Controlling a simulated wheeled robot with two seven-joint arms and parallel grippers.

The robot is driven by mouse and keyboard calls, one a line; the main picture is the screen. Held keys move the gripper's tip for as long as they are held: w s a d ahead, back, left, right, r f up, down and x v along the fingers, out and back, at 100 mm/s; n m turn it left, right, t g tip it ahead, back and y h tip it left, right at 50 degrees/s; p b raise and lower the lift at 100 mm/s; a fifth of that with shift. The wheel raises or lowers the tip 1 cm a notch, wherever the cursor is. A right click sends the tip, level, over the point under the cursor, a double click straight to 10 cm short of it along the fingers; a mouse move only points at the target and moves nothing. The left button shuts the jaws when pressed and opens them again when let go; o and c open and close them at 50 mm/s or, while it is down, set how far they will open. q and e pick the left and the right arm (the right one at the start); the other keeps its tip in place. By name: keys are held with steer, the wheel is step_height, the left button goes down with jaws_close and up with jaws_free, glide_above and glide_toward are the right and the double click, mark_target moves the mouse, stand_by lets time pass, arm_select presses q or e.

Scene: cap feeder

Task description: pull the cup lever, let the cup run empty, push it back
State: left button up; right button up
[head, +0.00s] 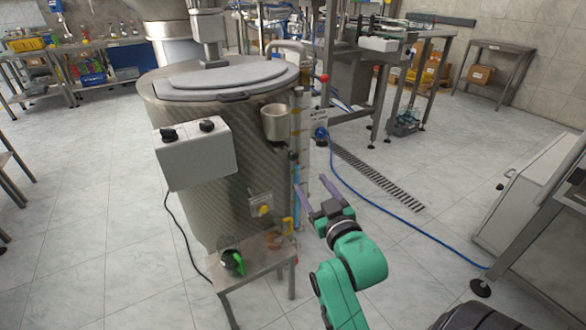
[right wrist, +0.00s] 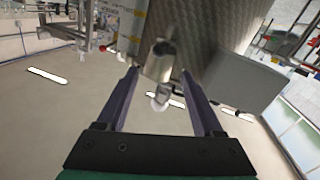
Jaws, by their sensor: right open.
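The pale cup (head: 275,122) is mounted high on the front right of the large steel tank (head: 222,200). A curved pale pipe or handle (head: 290,46) stands above it; I cannot tell which part is the lever. My right gripper (head: 318,192) is open and empty, right of the tank and lower than the cup, apart from it. In the right wrist view, which looks upside down, a metallic cup shape (right wrist: 158,66) appears between the open fingers (right wrist: 159,80), beyond them. The cup's contents are hidden. My left gripper is not in view.
A grey control box (head: 195,155) juts from the tank's front left. A vertical tube (head: 297,140) runs beside the cup. A small stool (head: 258,275) stands in front, with a green item (head: 233,262) on it. A blue hose (head: 380,205) crosses the floor at right.

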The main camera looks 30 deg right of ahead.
mark_target(295, 158)
steer(key=x, duration=0.9)
steer(key=shift+r, duration=0.25)
steer(key=x, duration=0.5)
steer(key=shift+f, duration=0.15)
steer(key=shift+w, duration=0.25)
jaws_close()
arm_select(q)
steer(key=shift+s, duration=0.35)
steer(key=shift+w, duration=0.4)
